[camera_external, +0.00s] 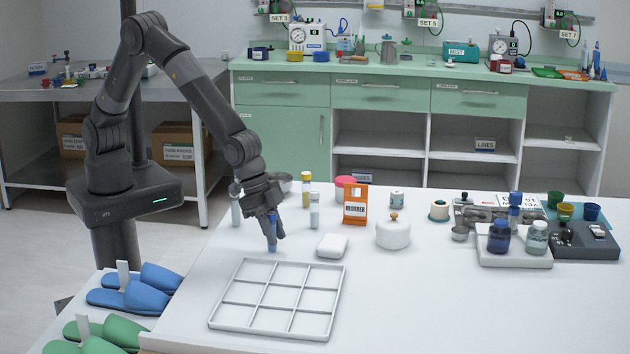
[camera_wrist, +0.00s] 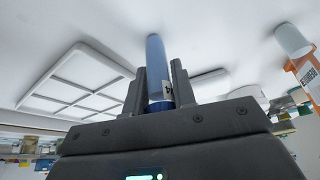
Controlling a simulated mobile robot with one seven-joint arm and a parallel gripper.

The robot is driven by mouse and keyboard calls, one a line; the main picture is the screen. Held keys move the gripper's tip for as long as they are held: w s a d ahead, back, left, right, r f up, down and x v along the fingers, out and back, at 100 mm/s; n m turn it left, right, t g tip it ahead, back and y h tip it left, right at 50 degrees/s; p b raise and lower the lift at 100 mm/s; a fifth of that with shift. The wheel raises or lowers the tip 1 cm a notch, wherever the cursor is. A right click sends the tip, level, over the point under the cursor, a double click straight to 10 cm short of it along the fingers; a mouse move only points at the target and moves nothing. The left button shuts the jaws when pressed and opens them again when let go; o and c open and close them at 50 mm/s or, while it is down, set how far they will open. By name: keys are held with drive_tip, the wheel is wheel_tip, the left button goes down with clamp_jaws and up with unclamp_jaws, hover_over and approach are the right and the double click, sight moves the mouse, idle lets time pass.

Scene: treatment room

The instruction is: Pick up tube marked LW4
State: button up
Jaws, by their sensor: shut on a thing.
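My gripper (camera_external: 273,232) is shut on a blue tube (camera_external: 272,245) at the left part of the white table, just behind the divided tray. In the wrist view the blue tube (camera_wrist: 157,65) stands between the two fingers of my gripper (camera_wrist: 158,85), with part of a white label showing at its lower end. Only a fragment of the marking shows, so I cannot read the whole of it. I cannot tell whether the tube's end touches the table. Other tubes stand nearby: a pale one (camera_external: 236,208), a yellow-capped one (camera_external: 306,190) and a pale blue-capped one (camera_external: 314,212).
The empty divided white tray (camera_external: 214,322) lies in front of my gripper. A white block (camera_external: 332,245), an orange REORDER box (camera_external: 355,205) and a white lidded jar (camera_external: 393,232) stand to the right. Blue slippers (camera_external: 150,283) lie at the left. The table's front right is clear.

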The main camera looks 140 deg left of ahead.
drive_tip(key=shift+c, duration=1)
drive_tip(key=shift+r, duration=0.15)
